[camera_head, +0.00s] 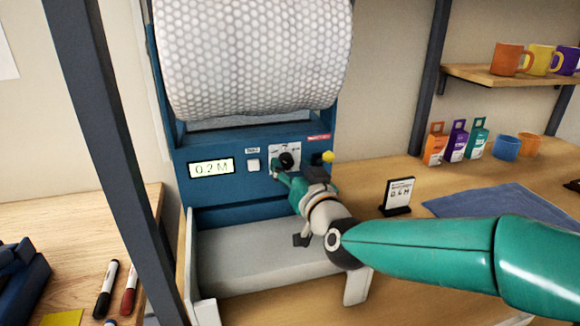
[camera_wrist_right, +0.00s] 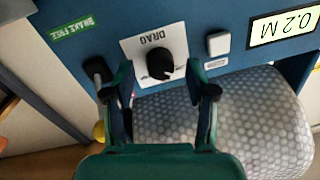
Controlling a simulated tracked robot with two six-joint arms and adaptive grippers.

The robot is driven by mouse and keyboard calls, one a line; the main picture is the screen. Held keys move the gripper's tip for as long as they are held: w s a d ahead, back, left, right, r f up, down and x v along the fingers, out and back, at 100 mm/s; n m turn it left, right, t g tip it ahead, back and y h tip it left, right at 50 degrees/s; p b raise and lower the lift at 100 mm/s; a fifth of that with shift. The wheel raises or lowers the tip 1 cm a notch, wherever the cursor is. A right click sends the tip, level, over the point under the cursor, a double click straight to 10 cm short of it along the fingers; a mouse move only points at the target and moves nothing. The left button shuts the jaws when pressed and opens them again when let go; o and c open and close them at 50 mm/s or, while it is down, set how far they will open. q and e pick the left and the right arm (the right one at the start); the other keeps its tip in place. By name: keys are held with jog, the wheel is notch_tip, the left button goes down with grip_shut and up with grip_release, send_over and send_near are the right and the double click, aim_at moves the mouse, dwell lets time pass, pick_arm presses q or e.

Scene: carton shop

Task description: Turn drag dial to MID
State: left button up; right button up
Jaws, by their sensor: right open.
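The drag dial (camera_head: 287,160) is a black knob on a white plate on the blue machine front (camera_head: 230,170). In the right wrist view the dial (camera_wrist_right: 160,66) shows upside down under its DRAG label (camera_wrist_right: 152,36). Its pointer position cannot be read clearly. My right gripper (camera_head: 294,173) is at the panel, in front of the dial. In the right wrist view its open fingers (camera_wrist_right: 166,92) lie on either side below the dial, with a visible gap and no clear contact. My left gripper is not in view.
A display (camera_head: 211,168) reads 0.2 M beside a white button (camera_head: 253,165). A yellow-tipped lever (camera_head: 327,157) sits close right of the dial. A bubble-wrap roll (camera_head: 250,60) hangs above.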

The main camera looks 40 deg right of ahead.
jog(key=shift+w+d, duration=0.15)
jog(key=shift+w, duration=0.25)
jog(key=shift+c, duration=0.2)
grip_shut()
